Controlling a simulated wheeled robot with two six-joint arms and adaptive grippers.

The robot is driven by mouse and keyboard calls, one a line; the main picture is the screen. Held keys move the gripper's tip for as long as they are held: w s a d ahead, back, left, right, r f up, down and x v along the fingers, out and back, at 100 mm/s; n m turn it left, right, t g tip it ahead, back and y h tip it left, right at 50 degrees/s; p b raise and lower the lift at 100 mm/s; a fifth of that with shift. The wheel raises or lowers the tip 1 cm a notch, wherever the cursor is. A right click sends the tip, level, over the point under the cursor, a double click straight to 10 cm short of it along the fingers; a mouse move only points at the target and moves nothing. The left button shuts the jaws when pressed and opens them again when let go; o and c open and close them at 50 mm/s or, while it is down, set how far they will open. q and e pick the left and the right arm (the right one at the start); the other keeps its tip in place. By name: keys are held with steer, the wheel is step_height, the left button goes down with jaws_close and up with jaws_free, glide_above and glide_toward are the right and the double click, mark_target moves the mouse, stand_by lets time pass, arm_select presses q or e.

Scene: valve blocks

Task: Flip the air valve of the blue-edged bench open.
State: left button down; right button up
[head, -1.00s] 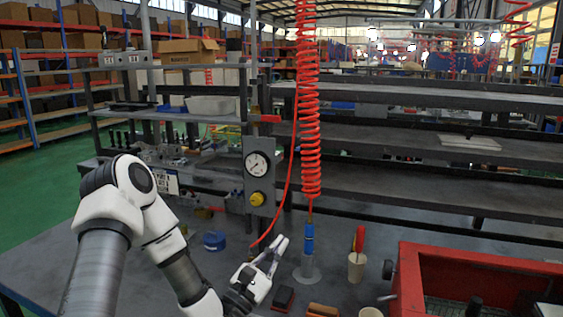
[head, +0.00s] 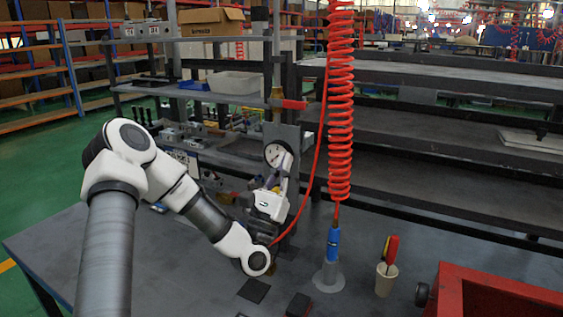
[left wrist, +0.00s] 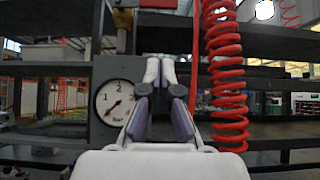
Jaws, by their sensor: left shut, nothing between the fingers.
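The air valve has a brass body (head: 274,98) on a vertical pipe and a red lever (head: 293,104) that sticks out to the right, across the pipe. In the left wrist view the red lever (left wrist: 160,4) shows at the top edge. Below it a grey panel carries a round white pressure gauge (head: 277,154), which also shows in the left wrist view (left wrist: 115,102). My left gripper (head: 286,160) points up in front of the panel, below the lever and apart from it. Its fingers (left wrist: 161,62) are shut and empty. My right gripper is out of view.
A red coiled hose (head: 340,110) hangs just right of the valve, with a blue tool (head: 332,244) at its lower end. A cup (head: 386,279) with red and yellow handles and a red box (head: 500,295) stand to the right. The bench top (head: 170,275) is clear at front left.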

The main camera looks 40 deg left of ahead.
mark_target(286, 104)
arm_select(q)
steer(key=w+a+r+p, duration=0.1)
steer(key=w+r+p, duration=0.3)
steer(key=r, duration=0.4)
steer(key=shift+a+r, duration=0.15)
steer(key=shift+r, duration=0.05)
steer(key=shift+f, duration=0.1)
steer(key=shift+a, duration=0.1)
